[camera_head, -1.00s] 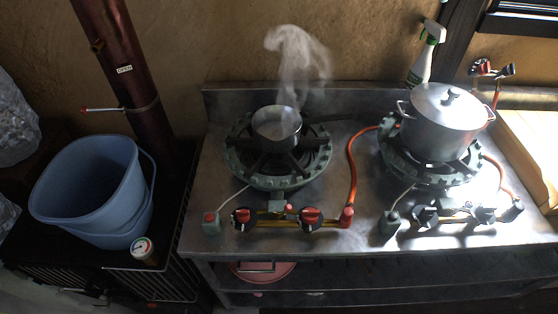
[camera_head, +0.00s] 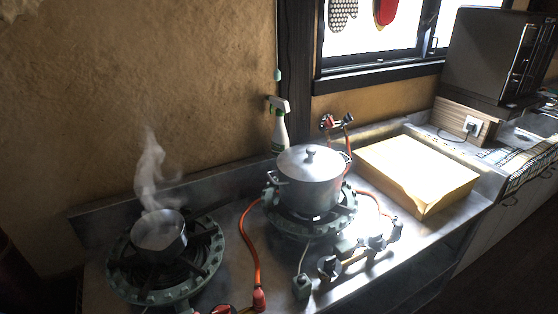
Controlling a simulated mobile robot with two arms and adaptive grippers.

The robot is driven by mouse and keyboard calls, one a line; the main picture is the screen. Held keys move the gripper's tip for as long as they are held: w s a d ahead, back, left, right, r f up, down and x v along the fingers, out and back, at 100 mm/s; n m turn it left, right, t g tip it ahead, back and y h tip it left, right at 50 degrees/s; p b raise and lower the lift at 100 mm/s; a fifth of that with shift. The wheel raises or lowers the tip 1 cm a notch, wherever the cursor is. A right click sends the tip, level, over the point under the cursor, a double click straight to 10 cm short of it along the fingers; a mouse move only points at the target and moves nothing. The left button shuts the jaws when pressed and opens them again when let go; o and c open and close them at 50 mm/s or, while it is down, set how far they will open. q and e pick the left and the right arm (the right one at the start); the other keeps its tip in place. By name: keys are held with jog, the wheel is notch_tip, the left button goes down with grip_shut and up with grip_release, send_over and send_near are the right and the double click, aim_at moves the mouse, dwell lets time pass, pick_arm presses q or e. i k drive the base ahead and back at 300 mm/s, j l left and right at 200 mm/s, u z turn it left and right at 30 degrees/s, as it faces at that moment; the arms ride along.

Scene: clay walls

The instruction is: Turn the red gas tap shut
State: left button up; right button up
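A small wall tap with a red part (camera_head: 328,121) and a dark part beside it sits low on the wall, behind and to the right of the lidded pot. An orange hose (camera_head: 347,143) runs down from it behind the pot. The tap is small in the picture, and I cannot tell how its handle is turned. Neither of my grippers is in view.
A steaming saucepan (camera_head: 160,236) stands on the left burner (camera_head: 203,262). A lidded pot (camera_head: 311,186) stands on the right burner, with a spray bottle (camera_head: 280,128) behind it. A yellowish box (camera_head: 415,172) lies right of the tap. A dark oven (camera_head: 490,55) stands farther right.

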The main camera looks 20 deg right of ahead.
aim_at(329, 123)
jog(key=l+z, duration=0.1)
jog(key=l, duration=0.95)
jog(key=i+l, duration=0.1)
jog(key=l, duration=0.9)
jog(key=z, duration=0.05)
